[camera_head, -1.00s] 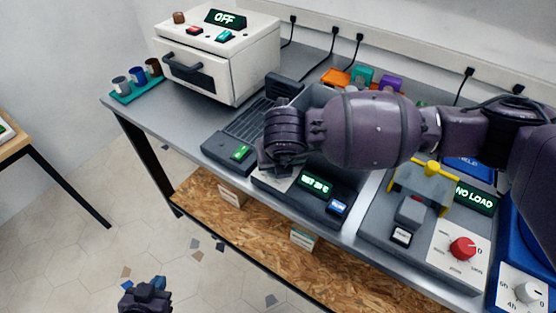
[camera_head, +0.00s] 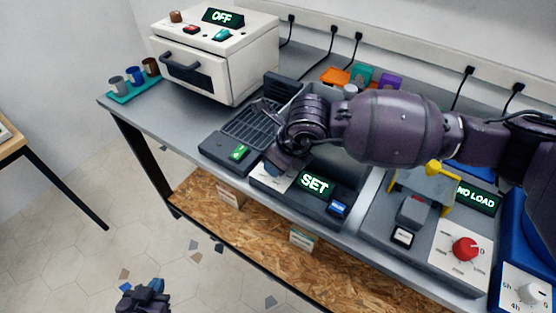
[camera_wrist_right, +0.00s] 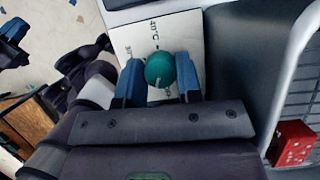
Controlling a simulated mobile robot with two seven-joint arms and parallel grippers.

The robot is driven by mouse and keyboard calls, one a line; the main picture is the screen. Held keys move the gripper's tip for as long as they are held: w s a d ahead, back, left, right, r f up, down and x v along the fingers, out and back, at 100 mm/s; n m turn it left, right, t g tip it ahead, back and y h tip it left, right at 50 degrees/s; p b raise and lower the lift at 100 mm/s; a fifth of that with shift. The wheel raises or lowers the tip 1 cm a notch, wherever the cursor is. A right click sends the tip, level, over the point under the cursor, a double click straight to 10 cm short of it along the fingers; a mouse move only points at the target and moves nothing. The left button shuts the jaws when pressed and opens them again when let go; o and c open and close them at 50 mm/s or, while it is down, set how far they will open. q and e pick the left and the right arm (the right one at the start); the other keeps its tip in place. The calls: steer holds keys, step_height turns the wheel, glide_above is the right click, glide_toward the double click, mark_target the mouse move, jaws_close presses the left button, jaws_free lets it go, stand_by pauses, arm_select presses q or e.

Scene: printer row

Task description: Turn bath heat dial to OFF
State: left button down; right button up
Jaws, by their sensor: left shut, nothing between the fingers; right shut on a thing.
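The bath (camera_head: 318,207) stands mid-bench with a display (camera_head: 314,182) reading SET. Its heat dial, a green round knob (camera_wrist_right: 160,69), shows in the right wrist view on a white plate (camera_wrist_right: 150,40) with partly readable temperature marks. My right gripper (camera_wrist_right: 159,84) has a blue finger on each side of the knob and is shut on it. In the head view my right gripper (camera_head: 273,168) is over the plate and hides the dial. My left gripper (camera_head: 145,296) is shut and empty, low over the floor, away from the bench.
A white oven-like box (camera_head: 215,60) with an OFF display stands at the back left, beside cups on a teal tray (camera_head: 134,90). A gray unit with a red dial (camera_head: 465,248) stands right of the bath.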

steer(key=shift+n, duration=0.3)
steer(key=o, duration=0.9)
steer(key=p+v, duration=0.1)
steer(key=v, duration=0.9)
steer(key=shift+d+r, duration=0.15)
steer(key=shift+r, duration=0.25)
